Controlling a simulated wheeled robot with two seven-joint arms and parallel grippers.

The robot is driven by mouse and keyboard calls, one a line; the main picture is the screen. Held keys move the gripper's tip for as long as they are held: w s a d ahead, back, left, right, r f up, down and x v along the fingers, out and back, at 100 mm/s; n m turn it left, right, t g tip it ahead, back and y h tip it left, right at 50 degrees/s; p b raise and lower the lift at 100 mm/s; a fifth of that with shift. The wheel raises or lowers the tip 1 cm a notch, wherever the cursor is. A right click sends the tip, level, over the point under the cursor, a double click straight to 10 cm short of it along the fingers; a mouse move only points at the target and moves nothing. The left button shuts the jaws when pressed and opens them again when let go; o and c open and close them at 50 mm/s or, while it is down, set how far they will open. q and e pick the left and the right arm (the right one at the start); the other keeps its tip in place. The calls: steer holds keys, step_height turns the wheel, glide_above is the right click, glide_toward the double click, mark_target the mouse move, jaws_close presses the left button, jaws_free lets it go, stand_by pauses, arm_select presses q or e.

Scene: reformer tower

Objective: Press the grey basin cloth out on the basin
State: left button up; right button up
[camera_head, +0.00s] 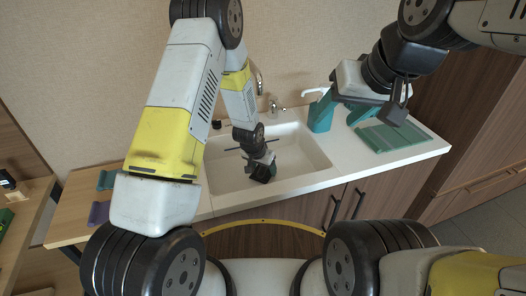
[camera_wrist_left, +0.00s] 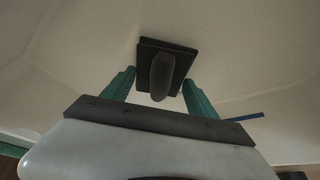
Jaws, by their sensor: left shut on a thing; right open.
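The grey basin cloth (camera_wrist_left: 180,57) shows in the left wrist view as a dark square pad with a rounded upright grip, against the pale basin surface. My left gripper (camera_wrist_left: 160,82) has its two green fingers either side of that grip and is shut on it. In the head view this gripper (camera_head: 262,165) is low inside the white basin (camera_head: 306,156), with the dark cloth (camera_head: 263,175) at its tip. Whether the pad lies flat on the basin floor I cannot tell. My right gripper (camera_head: 368,102) is open and empty, above the counter to the right.
A teal bottle with a white spout (camera_head: 320,116) stands behind the basin's right rim. A ribbed teal tray (camera_head: 385,140) lies on the counter under my right gripper. The tap (camera_head: 275,106) is at the back. A blue stick (camera_wrist_left: 248,117) shows beside the left gripper.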

arm_select(q)
steer(key=shift+f, duration=0.4)
stand_by(1.3)
steer(key=shift+r, duration=3.6)
step_height(320, 180, up, 8)
